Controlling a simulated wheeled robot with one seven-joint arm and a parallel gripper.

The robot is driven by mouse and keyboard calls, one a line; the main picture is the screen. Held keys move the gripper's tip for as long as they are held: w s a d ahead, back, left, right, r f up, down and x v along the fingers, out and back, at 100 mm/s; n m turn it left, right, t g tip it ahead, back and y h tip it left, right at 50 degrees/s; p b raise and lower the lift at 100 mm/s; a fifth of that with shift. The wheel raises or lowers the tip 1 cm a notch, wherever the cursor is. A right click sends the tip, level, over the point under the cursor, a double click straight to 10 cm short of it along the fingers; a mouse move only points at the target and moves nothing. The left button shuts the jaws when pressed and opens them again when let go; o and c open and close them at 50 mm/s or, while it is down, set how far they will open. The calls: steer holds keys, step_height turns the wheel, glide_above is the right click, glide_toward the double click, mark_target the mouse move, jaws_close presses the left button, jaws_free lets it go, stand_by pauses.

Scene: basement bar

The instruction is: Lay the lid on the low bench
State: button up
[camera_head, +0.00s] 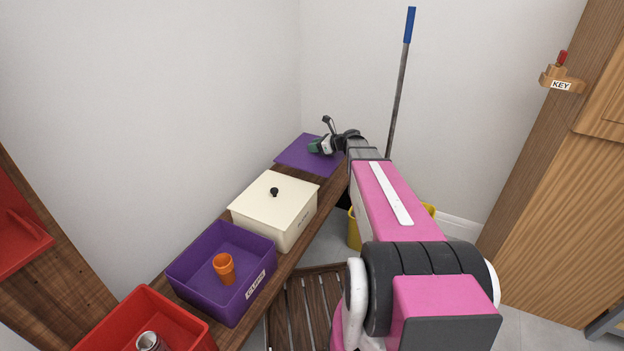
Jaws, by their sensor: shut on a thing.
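A flat purple lid (292,153) is at the far end of a long wooden bench top (262,283) along the wall. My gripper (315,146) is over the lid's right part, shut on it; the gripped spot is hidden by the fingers. I cannot tell whether the lid touches the wood or hangs just above it. An open purple bin (190,290) of like colour stands nearer on the same wood, with an orange cup (224,268) in it. I cannot tell whether this long top or the lower slatted wooden piece (297,310) is the low bench.
A cream box (250,206) with a black-knobbed lid stands between the purple bin and lid. A red bin (185,322) with a can (150,341) is nearest. A yellow bucket (354,232) and blue-handled pole (399,95) are behind my arm.

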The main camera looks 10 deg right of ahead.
steer(key=w+f, duration=0.7)
steer(key=w, duration=0.1)
steer(key=shift+s+a+f, duration=0.1)
steer(key=shift+a+f, duration=0.05)
steer(key=shift+f, duration=2.55)
steer(key=shift+s+a+f, duration=0.1)
steer(key=shift+a+f, duration=0.05)
steer(key=shift+f, duration=2.5)
steer(key=shift+w+f, duration=0.1)
steer(key=shift+f, duration=0.05)
steer(key=o, duration=1)
steer(key=shift+s+d+r, duration=0.2)
steer(key=shift+d+r, duration=0.05)
steer(key=shift+r, duration=0.05)
steer(key=v, duration=1.1)
steer(key=shift+s+d+r, duration=0.1)
steer(key=shift+d, duration=0.1)
